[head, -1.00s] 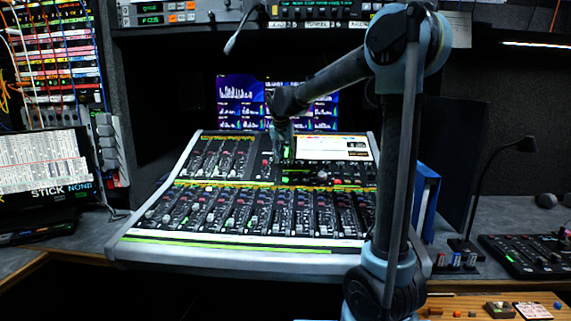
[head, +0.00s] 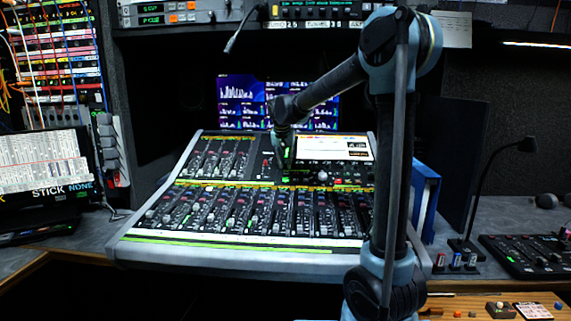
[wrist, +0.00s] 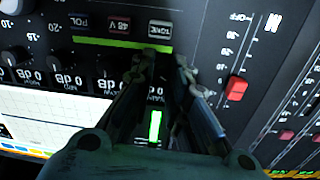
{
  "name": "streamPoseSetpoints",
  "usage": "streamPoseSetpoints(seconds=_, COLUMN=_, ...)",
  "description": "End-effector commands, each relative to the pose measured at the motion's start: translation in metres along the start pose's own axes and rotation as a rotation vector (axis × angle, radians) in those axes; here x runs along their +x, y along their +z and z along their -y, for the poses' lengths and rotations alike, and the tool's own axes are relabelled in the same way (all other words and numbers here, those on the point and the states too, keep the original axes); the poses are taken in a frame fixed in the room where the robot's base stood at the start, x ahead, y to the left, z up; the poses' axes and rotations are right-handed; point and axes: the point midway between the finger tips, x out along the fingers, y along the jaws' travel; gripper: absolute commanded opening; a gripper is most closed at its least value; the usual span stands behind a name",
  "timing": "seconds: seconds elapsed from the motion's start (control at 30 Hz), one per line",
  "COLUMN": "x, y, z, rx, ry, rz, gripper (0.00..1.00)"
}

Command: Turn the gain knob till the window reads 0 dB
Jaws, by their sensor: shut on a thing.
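The mixing console (head: 262,242) stands in the middle of the head view. My gripper (head: 288,150) reaches down to its upper panel, left of the bright screen. In the wrist view my gripper (wrist: 165,62) has its fingers close together over the panel, shut on the gain knob, which the fingers hide. A row of windows lies beside the fingers, upside down. The window by my gripper (wrist: 155,94) shows "dB", but its number is hidden behind a finger. A lit green bar (wrist: 155,126) shows below it. The neighbouring window (wrist: 67,80) reads 0 dB.
Other black knobs (wrist: 14,56) sit left of my gripper. A red fader cap (wrist: 236,89) is close on the right. Buttons marked TONE, 48 V and POL (wrist: 118,24) line the far side. The console's lit screen (head: 325,149) is right of my gripper.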

Motion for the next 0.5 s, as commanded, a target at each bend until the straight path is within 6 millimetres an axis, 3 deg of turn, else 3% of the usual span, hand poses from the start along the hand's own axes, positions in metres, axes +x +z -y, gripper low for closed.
streamPoseSetpoints(seconds=0.27, x=-0.0002, y=-0.0004, z=0.0003, rx=-0.065, ry=0.000, rz=-0.005, gripper=0.00)
streamPoseSetpoints(seconds=0.5, x=-0.0003, y=-0.0001, z=0.0005, rx=-0.232, ry=0.001, rz=-0.013, gripper=0.00)
